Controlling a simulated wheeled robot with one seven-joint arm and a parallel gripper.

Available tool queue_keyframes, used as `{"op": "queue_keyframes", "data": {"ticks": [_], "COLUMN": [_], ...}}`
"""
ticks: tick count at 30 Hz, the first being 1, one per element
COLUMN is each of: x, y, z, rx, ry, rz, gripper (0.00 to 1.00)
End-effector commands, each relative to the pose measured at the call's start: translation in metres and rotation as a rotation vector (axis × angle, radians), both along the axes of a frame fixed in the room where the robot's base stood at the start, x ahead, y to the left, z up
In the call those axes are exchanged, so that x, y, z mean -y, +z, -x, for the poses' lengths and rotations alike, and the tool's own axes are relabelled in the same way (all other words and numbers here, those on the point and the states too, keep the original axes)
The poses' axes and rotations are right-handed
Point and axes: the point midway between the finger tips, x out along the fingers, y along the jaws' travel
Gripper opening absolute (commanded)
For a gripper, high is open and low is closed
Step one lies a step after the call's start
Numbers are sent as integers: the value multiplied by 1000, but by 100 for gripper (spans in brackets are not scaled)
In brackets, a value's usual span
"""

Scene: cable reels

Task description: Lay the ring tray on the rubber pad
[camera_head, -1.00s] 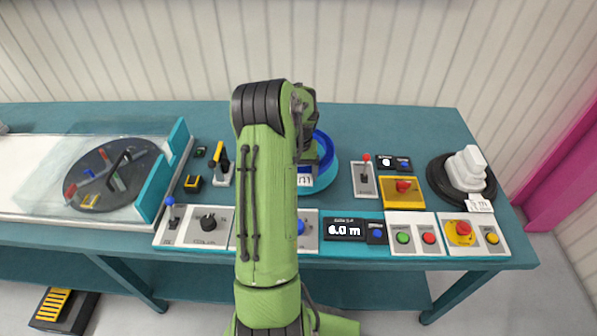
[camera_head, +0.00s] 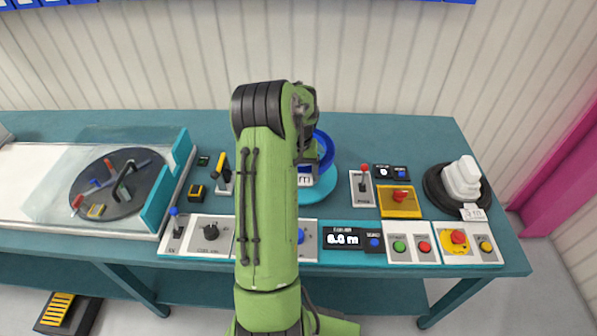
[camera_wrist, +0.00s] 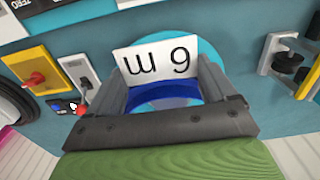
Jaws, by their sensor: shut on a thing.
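My gripper (camera_head: 308,170) is shut on a dark blue ring with a white "6 m" tag, which I take as the ring tray (camera_head: 326,150). In the wrist view the ring tray (camera_wrist: 165,97) sits between the two grey jaws, the tag upright in front of it. A light blue round disc (camera_head: 318,194) lies on the table beneath, and the ring appears raised above it. My arm hides part of both. I cannot tell for sure which thing is the rubber pad. A black round base (camera_head: 433,190) lies at the right under a white stacked piece.
A row of control panels (camera_head: 410,247) lines the front edge. A lever panel (camera_head: 362,188) and yellow switch box (camera_head: 400,201) stand right of the disc. A clear-covered dark turntable (camera_head: 120,205) is at left. The back strip is clear.

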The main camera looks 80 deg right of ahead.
Motion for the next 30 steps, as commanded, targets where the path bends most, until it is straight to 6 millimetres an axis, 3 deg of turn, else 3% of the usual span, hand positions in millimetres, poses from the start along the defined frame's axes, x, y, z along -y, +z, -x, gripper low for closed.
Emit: {"op": "queue_keyframes", "data": {"ticks": [5, 25, 30], "x": [0, 0, 0], "y": [5, 100, 101], "z": [0, 0, 0], "rx": [0, 0, 0], "ry": [0, 0, 0], "rz": [1, 2, 0], "gripper": [6, 6, 6]}}
